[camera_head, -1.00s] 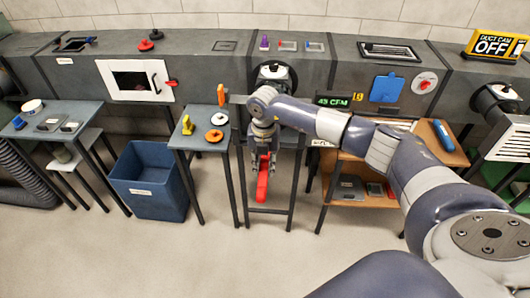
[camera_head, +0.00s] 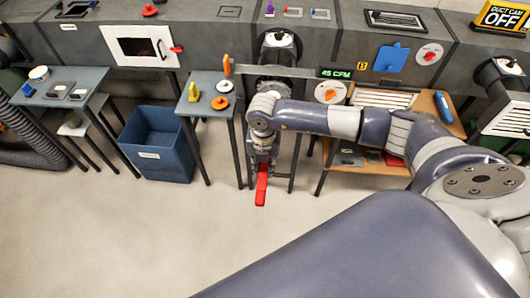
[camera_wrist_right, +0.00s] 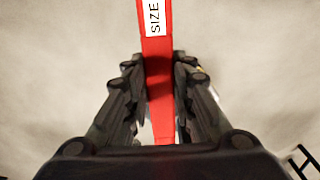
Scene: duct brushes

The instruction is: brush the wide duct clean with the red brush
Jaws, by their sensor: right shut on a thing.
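My right gripper (camera_head: 262,166) hangs pointing down in front of the duct, above the floor. It is shut on a red bar-shaped handle (camera_head: 261,188), which I take for the red brush; no bristles show. In the right wrist view the red handle (camera_wrist_right: 156,60) runs between the two fingers (camera_wrist_right: 158,90) and carries a white label reading "SIZE". The grey duct (camera_head: 225,40) runs along the back wall. It has a round port (camera_head: 278,42) behind my right arm and a white-framed opening (camera_head: 142,46) to the left. I cannot tell which part is the wide duct. My left gripper is out of view.
A blue bin (camera_head: 160,150) stands on the floor at left. A small table (camera_head: 205,80) holds a yellow item and round discs. A wooden shelf (camera_head: 345,157) stands right of the gripper. The floor in front is clear.

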